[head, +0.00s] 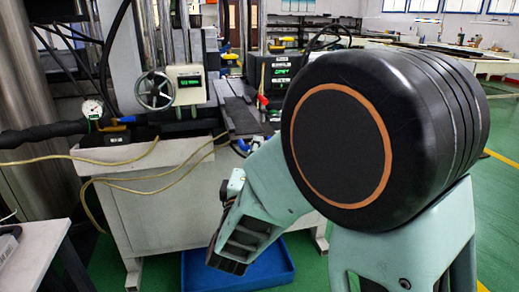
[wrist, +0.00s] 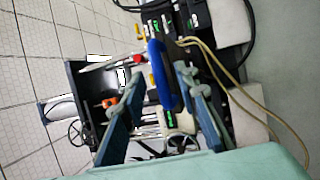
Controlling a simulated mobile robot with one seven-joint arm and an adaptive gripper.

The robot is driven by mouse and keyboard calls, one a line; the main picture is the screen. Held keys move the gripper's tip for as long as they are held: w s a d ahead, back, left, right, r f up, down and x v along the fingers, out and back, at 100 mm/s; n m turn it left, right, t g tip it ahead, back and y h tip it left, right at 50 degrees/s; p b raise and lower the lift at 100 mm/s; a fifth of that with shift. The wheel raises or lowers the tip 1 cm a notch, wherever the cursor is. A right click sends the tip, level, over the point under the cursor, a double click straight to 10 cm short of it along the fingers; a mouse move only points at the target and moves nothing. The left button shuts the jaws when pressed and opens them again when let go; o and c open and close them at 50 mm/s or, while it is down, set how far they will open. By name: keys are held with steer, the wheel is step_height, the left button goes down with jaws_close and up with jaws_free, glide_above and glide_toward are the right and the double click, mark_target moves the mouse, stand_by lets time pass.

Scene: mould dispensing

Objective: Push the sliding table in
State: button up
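The sliding table appears to be the dark grey, narrow flat plate (head: 236,106) on the machine in the head view. It sticks out toward the front, right of the handwheel. Its near end is close to my black arm joint. In the wrist view my gripper (wrist: 163,112) has its two blue-grey fingers spread wide apart, with nothing clearly held. A blue rounded bar (wrist: 160,75) shows between the fingers. I cannot tell how far beyond the fingertips it is. The table's outline is unclear in the wrist view.
The machine has a spoked handwheel (head: 155,91), a display box (head: 186,84) and a pale cabinet (head: 165,205). A yellow hose (head: 120,180) hangs across its front. A blue tray (head: 195,272) lies on the floor. A white table corner (head: 32,250) stands at lower left.

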steer(key=shift+w+d+r, duration=0.1)
steer(key=shift+w, duration=0.55)
steer(key=shift+w+d+r, duration=0.1)
steer(key=shift+w, duration=0.5)
jaws_close()
